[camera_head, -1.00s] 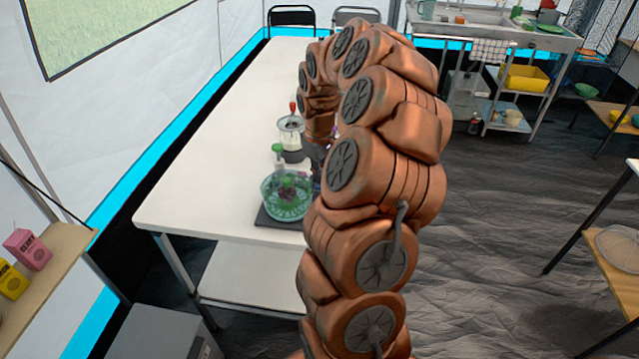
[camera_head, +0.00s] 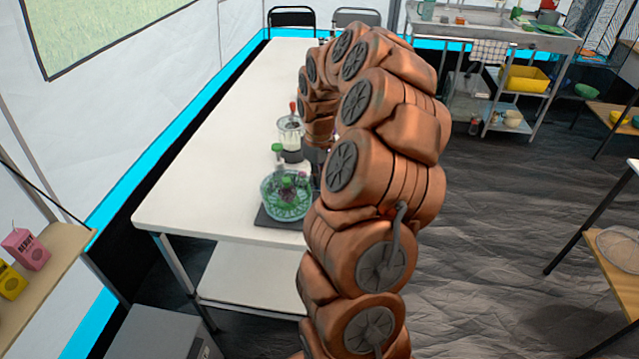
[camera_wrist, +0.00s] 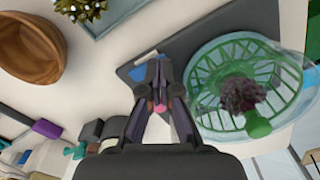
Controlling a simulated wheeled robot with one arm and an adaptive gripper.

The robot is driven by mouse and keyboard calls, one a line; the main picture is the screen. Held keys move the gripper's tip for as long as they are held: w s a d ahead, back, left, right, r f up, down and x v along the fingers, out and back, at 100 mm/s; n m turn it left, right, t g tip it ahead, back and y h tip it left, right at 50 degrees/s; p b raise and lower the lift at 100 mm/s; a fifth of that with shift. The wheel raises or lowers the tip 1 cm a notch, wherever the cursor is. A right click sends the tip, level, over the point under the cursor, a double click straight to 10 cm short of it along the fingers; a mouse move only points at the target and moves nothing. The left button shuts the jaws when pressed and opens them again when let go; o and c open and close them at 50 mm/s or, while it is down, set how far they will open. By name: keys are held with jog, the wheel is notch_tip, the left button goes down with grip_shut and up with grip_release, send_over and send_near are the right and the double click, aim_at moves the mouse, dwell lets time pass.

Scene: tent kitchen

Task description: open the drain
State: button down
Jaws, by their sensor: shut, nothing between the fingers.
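A clear, teal-tinted bowl (camera_head: 272,208) with a green slotted basket stands on a dark board on the white table. In the wrist view the bowl (camera_wrist: 290,62) is right of my gripper, with the green basket (camera_wrist: 208,85) showing through its wall. A dark, bumpy clump lies in the basket. A small green piece (camera_wrist: 257,125) shows beside the clump; whether it is the drain, I cannot tell. My gripper (camera_wrist: 158,92) is shut and empty, over the dark board left of the bowl and apart from it. In the head view my arm mostly hides the gripper.
The dark board (camera_wrist: 195,35) has a blue patch near my fingertips. A brown wooden bowl (camera_wrist: 30,48) and a light tray (camera_wrist: 120,12) with a plant lie left and above in the wrist view. A jar (camera_head: 291,135) stands behind the bowl. The table's left side is clear.

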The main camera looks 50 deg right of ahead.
jog(key=shift+f, duration=0.35)
jog(key=shift+r, duration=0.15)
jog(key=shift+r+p, duration=0.8)
jog(key=shift+r, duration=2.5)
